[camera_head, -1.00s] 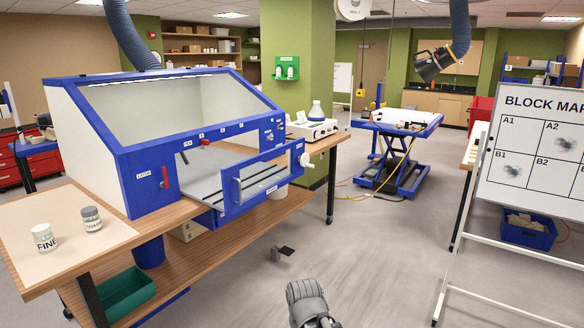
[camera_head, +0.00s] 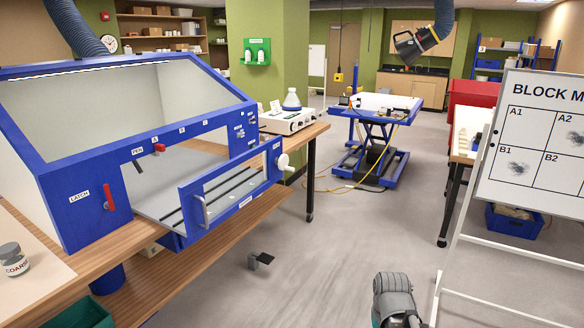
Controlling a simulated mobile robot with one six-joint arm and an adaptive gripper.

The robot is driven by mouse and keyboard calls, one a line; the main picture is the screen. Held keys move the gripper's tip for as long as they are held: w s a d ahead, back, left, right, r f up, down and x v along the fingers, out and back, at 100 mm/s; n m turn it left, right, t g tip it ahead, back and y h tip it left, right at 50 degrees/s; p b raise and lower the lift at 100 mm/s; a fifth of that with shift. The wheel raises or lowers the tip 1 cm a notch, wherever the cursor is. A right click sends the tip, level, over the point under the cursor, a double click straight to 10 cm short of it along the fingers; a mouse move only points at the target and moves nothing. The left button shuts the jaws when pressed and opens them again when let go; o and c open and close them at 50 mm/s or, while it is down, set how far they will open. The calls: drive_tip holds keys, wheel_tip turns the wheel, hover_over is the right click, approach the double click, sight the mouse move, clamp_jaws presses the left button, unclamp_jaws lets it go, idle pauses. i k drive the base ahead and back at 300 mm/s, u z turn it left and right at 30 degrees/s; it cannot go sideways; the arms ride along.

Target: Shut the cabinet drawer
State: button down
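The blue cabinet (camera_head: 68,192) with a slanted glass top stands on the wooden bench at the left. Its drawer is pulled out at the front, with a grey slotted bed (camera_head: 158,203) and a blue framed front panel (camera_head: 187,212). A pale bar handle (camera_head: 202,212) is on the left part of that panel, and a white hand wheel (camera_head: 284,162) is at its right end. A red lever (camera_head: 110,198) beside a LATCH label is on the cabinet front. A grey rounded part of my arm shows at the bottom right; my gripper's fingers are not visible.
A black foot pedal (camera_head: 260,260) lies on the floor before the bench. A whiteboard (camera_head: 535,150) on a white stand is at the right. A blue lift table (camera_head: 372,140) with a trailing yellow cord is behind. The floor between bench and whiteboard is mostly clear.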

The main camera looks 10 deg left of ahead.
sight(193, 206)
drive_tip(key=z, duration=0.05)
drive_tip(key=i, duration=0.8)
drive_tip(key=u, duration=0.55)
drive_tip(key=i, duration=0.5)
drive_tip(key=u, duration=0.5)
